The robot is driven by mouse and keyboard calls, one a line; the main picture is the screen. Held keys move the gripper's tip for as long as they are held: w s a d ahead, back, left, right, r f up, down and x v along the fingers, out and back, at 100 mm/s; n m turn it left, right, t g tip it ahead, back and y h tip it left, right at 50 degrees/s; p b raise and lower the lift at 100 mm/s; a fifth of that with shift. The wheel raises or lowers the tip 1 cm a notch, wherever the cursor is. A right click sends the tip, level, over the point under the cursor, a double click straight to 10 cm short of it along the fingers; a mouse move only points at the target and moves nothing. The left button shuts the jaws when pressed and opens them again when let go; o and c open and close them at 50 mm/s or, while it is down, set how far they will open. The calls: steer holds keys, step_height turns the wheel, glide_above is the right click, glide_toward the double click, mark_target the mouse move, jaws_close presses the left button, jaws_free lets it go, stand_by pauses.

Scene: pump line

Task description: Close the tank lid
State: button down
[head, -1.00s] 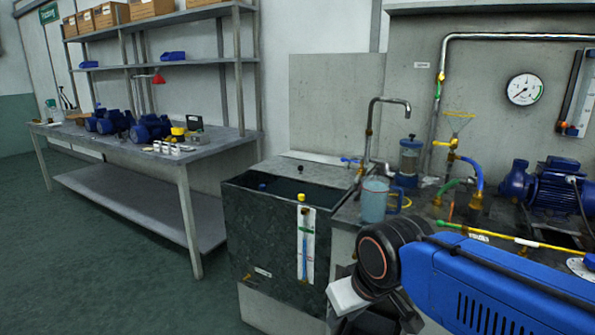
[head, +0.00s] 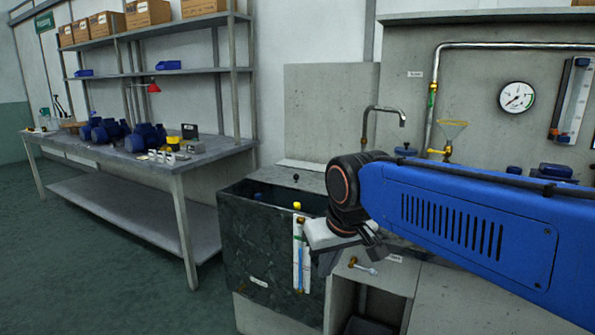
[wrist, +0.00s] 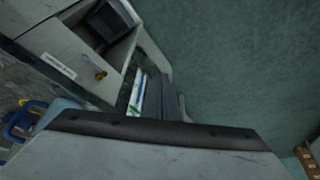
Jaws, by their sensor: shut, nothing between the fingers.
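The tank (head: 262,245) is a dark, marbled box at the end of the bench, with its front top uncovered and a dark interior showing. The tank lid (head: 270,172) is a pale grey slab with a small black knob, lying behind the opening. A level gauge with a yellow cap (head: 298,240) is on the tank's front. My gripper (head: 326,262) is shut and empty, in front of the tank's right side and apart from the lid. My blue arm hides part of the bench and the tank's right edge. The lid cannot be made out in the wrist view.
A tap (head: 384,110) rises behind the tank's right side. A valve handle (head: 362,267) sticks out of the bench front and also shows in the wrist view (wrist: 100,74). A workbench (head: 180,165) with blue pumps stands at left. Green floor is free in front.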

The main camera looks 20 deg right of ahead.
steer(key=w+d+r+m, duration=0.1)
steer(key=w+d+r, duration=0.3)
steer(key=w, duration=0.6)
steer(key=w+d+r+m+h, duration=0.1)
steer(key=w+r, duration=0.6)
steer(key=w, duration=0.3)
steer(key=w+d+r+m, duration=0.1)
steer(key=w+d+r, duration=0.3)
steer(key=w, duration=0.7)
steer(key=m+g+h, duration=0.1)
steer(key=m+g, duration=0.1)
steer(key=m, duration=0.3)
glide_above(297, 181)
steer(key=w, duration=0.1)
step_height(297, 181, down, 4)
steer(key=x, duration=0.6)
steer(key=d+x, duration=0.1)
steer(key=x, duration=0.2)
steer(key=shift+w, duration=0.15)
steer(key=shift+s+a, duration=0.75)
steer(key=shift+s, duration=0.1)
steer(key=shift+s+a+f, duration=0.15)
steer(key=shift+s+f, duration=0.05)
steer(key=shift+s+a+f, duration=0.1)
steer(key=shift+s+a, duration=0.3)
steer(key=shift+a, duration=0.15)
